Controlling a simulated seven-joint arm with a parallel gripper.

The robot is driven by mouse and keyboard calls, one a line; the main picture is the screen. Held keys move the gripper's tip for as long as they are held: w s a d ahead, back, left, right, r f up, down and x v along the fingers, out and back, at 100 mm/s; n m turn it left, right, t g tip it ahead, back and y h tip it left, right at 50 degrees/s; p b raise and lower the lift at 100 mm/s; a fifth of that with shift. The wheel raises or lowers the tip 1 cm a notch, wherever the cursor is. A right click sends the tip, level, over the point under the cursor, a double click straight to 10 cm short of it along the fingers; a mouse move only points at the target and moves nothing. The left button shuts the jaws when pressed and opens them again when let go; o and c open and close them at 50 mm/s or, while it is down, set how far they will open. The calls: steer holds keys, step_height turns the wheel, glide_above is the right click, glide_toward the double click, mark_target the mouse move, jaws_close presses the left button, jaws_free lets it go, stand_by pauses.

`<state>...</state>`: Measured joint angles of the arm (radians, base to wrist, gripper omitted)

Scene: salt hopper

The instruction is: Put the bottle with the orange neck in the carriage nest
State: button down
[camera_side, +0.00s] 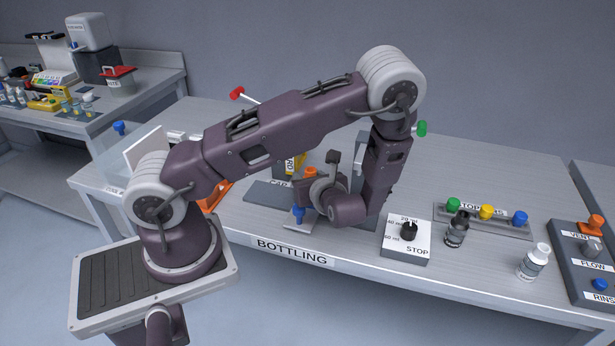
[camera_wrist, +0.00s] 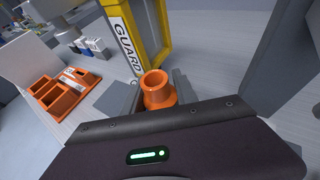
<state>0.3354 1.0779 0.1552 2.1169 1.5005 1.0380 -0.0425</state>
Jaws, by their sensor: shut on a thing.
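The bottle with the orange neck shows in the wrist view as an orange neck (camera_wrist: 158,92) just past my gripper's front edge. My gripper (camera_wrist: 157,100) is shut on it, with a finger on either side. In the side view the orange neck (camera_side: 311,172) shows beside my gripper (camera_side: 313,186), over the middle of the bench. The bottle's body is hidden in both views. A dark grey plate (camera_side: 262,193), partly lettered, lies under and left of my gripper. The carriage nest itself is hidden by my arm, so I cannot tell whether the bottle touches it.
A yellow guard frame (camera_wrist: 160,45) stands close behind the bottle. An orange tray (camera_wrist: 50,100) is to the left. A blue-topped piece (camera_side: 298,213) stands just below my gripper. A dial box (camera_side: 406,240), dark bottle (camera_side: 456,231), white bottle (camera_side: 533,263) and stopper rack (camera_side: 480,222) are right.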

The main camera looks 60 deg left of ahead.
steer(key=shift+f, duration=0.1)
steer(key=c, duration=1)
jaws_free()
steer(key=shift+o, duration=0.2)
steer(key=shift+d+r, duration=0.15)
steer(key=shift+r, duration=0.1)
steer(key=v, duration=1.1)
steer(key=s+d+r+n+t+h, duration=0.1)
steer(key=s+d+r+n+h, duration=0.4)
steer(key=r+n, duration=0.4)
steer(key=s+d+r+n+t+h, duration=0.2)
steer(key=s+d+r+n+h, duration=0.3)
steer(key=s+r+n+h, duration=0.3)
steer(key=s+r+n, duration=0.1)
steer(key=r+n, duration=0.1)
steer(key=n, duration=0.1)
